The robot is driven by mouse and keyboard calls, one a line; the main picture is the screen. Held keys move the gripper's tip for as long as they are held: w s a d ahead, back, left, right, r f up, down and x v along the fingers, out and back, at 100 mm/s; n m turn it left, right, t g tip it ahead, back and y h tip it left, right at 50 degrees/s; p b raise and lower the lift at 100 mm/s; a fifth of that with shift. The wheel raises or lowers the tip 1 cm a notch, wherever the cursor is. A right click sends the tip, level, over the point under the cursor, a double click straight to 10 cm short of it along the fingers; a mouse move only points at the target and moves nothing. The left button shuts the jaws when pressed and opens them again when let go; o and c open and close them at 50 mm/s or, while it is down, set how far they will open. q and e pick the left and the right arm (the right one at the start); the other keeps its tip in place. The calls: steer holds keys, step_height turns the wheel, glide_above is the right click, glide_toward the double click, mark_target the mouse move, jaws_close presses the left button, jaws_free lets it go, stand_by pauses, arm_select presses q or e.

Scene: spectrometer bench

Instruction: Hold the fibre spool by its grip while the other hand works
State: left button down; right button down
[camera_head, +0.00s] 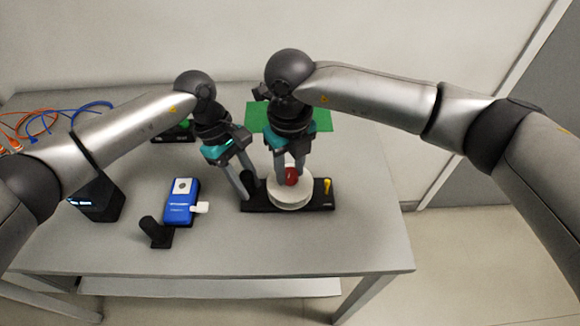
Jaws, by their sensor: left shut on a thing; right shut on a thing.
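The fibre spool is a white drum (290,196) on a long black base (322,205) near the middle of the table. A red knob (291,176) sits on top of the drum, and a dark upright grip (256,184) stands at the base's left end. A small yellow part (327,186) stands at its right end. My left gripper (247,191) is shut on the dark grip, its fingers partly covering it. My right gripper (289,174) points down from above and is shut on the red knob, hiding part of it.
A blue device (178,210) with a white tab (201,207) lies left of the spool, beside a black stand (155,232). A black box (97,198) and orange and blue cables (50,121) are further left. A green mat (257,114) lies behind. The front right table is clear.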

mark_target(290, 173)
steer(key=m, duration=0.6)
stand_by(0.6)
steer(key=c, duration=0.5)
jaws_free()
step_height(290, 173, up, 12)
stand_by(0.5)
arm_select(q)
steer(key=c, duration=0.5)
jaws_free()
